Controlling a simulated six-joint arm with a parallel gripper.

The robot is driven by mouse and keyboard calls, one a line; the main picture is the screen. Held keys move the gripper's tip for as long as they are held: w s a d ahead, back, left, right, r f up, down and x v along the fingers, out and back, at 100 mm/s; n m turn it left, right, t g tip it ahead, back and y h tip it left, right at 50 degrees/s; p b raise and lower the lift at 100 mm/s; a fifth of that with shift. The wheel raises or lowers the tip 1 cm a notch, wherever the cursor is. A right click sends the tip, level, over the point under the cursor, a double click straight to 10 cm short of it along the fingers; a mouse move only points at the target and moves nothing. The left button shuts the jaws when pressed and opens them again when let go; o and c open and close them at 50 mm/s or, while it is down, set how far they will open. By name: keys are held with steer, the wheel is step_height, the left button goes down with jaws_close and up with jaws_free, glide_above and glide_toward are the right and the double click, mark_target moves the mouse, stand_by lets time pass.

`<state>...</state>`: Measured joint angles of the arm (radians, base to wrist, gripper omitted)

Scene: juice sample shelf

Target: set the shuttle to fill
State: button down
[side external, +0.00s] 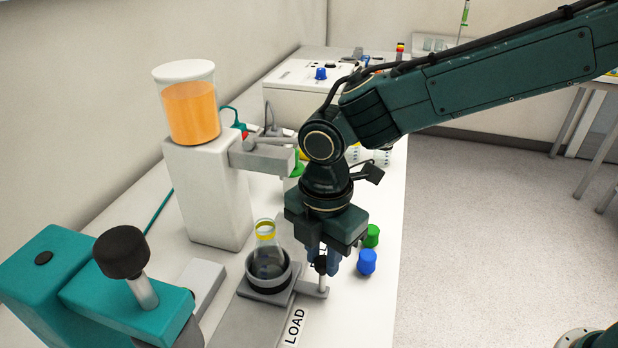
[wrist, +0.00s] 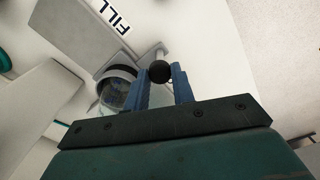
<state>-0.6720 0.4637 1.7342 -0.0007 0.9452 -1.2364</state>
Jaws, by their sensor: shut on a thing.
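The shuttle (side external: 268,292) is a grey carriage on a rail, with a round cup holding a clear flask (side external: 265,233) with a yellow band. A side arm carries an upright post topped by a black ball knob (side external: 321,264). My gripper (side external: 324,258) points down with its blue fingers shut on this knob. The wrist view shows the knob (wrist: 160,71) between the fingertips (wrist: 161,78). The LOAD label (side external: 295,326) lies on the near side of the shuttle's side arm. The FILL label (wrist: 112,14) shows in the wrist view; my gripper mostly hides it from the side.
A white dispenser tower (side external: 207,193) with a jar of orange juice (side external: 190,112) stands behind the shuttle. A teal press-like device (side external: 128,300) stands at near left. Blue (side external: 366,262) and green (side external: 371,236) caps lie right of my gripper, near the table edge.

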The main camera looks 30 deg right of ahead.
steer(key=shift+w+d, duration=0.55)
steer(key=c, duration=1.2)
jaws_free()
steer(key=shift+o, duration=0.2)
steer(key=shift+r, duration=0.1)
step_height(320, 180, up, 14)
steer(key=shift+c, duration=0.2)
